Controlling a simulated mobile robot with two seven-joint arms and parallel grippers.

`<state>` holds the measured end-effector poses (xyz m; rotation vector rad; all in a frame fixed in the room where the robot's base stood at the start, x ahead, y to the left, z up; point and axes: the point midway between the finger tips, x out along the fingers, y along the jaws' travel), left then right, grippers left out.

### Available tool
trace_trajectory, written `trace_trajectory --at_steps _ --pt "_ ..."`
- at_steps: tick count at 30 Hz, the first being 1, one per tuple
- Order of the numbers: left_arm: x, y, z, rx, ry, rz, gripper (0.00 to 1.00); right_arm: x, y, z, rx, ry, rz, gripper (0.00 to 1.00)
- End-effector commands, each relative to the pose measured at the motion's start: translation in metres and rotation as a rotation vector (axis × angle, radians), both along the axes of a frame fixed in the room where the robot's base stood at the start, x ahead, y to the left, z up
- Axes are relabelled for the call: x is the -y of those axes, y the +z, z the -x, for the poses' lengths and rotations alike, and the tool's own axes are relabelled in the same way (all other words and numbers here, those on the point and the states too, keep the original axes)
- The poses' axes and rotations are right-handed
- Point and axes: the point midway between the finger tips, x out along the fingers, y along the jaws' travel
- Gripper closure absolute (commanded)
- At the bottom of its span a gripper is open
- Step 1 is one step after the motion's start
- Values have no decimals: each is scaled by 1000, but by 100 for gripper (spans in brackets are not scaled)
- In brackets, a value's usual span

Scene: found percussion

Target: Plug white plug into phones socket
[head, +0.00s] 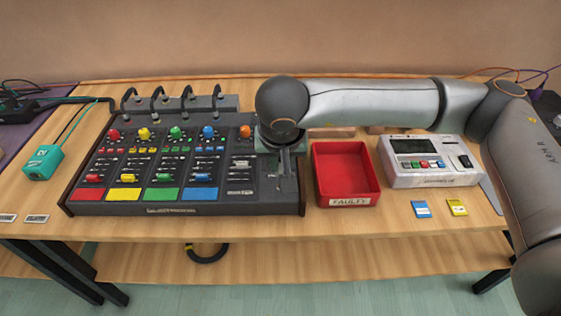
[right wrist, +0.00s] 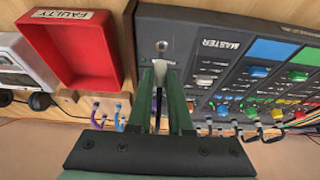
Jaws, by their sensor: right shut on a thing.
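The black mixer (head: 175,211) with coloured knobs lies on the table; its right-hand panel also shows in the right wrist view (right wrist: 208,50). My right gripper (head: 286,172) is over the right side of the mixer, pointing down at it. In the right wrist view its green fingers (right wrist: 161,76) are shut on a small pale piece, which looks like the white plug (right wrist: 160,66) and is mostly hidden between them. I cannot tell whether plug and socket touch. My left gripper is not in view.
A red FAULTY tray (head: 347,202) stands right of the mixer. A white device (head: 430,178) is further right, with blue (head: 421,209) and yellow (head: 457,207) cards in front. Several black cables (head: 158,92) rise behind the mixer. A teal box (head: 43,162) is at left.

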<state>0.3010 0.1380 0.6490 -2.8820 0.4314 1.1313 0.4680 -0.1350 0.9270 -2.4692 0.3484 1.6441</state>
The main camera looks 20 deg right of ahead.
Motion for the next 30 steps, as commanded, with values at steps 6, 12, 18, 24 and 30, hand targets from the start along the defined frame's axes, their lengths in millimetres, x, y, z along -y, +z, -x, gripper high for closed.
trace_trajectory --at_steps 6,12,18,24,30 --pt "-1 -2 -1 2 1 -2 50 0 -1 0 1 0 0 100" --pt "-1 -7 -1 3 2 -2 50 0 -1 0 1 0 -1 100" --pt "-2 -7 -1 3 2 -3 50 0 0 0 0 0 -1 100" --pt "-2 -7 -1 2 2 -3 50 0 0 0 0 0 -1 100" --pt "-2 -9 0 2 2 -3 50 0 0 0 0 0 -1 100"
